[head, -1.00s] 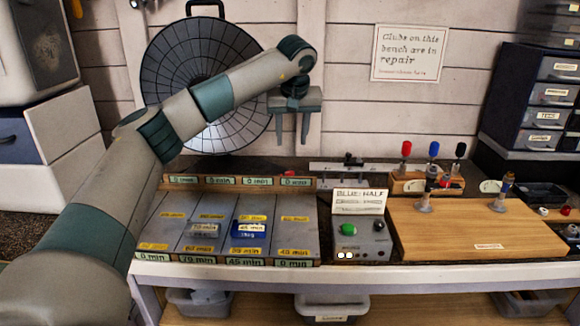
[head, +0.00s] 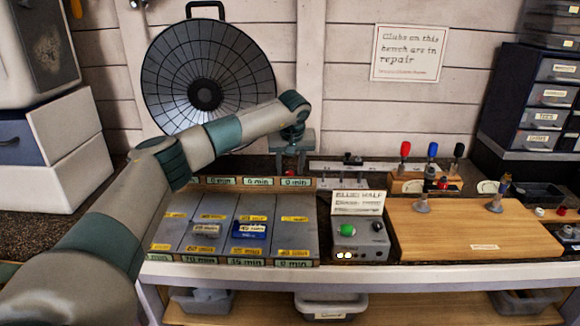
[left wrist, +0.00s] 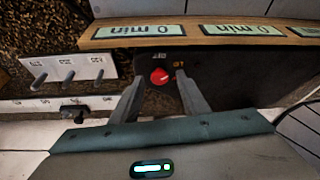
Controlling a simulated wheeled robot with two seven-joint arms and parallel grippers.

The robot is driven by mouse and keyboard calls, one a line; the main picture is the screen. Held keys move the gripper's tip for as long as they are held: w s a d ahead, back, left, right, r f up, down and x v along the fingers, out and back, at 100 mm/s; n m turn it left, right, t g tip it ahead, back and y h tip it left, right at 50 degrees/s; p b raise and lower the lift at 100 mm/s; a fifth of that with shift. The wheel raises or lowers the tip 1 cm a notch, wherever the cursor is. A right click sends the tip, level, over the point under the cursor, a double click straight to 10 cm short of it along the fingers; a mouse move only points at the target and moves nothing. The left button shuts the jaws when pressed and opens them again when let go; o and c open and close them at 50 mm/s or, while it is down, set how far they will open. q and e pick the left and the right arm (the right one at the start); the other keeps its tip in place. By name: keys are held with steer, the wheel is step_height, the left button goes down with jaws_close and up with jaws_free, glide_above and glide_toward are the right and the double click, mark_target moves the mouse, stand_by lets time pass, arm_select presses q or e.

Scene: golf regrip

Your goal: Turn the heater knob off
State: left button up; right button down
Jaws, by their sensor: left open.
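A red knob (left wrist: 159,77) shows in the left wrist view on a dark panel, with small labels beside it. One label seems to read LO. My left gripper (head: 290,163) is open and points down over the knob. In the left wrist view its two fingers (left wrist: 160,80) lie on either side of the knob, with gaps. I cannot tell whether the tips reach its height. A large round dish heater (head: 207,85) stands at the back. My right gripper is not in view.
A row of timed grey slots (head: 183,235) with a blue block (head: 249,229) lies in front. A control box (head: 360,240) with a green knob stands right of it, then a wooden board (head: 470,230). A white rail (left wrist: 40,103) is close to my left gripper.

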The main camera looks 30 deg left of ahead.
arm_select(q)
steer(key=c, duration=1)
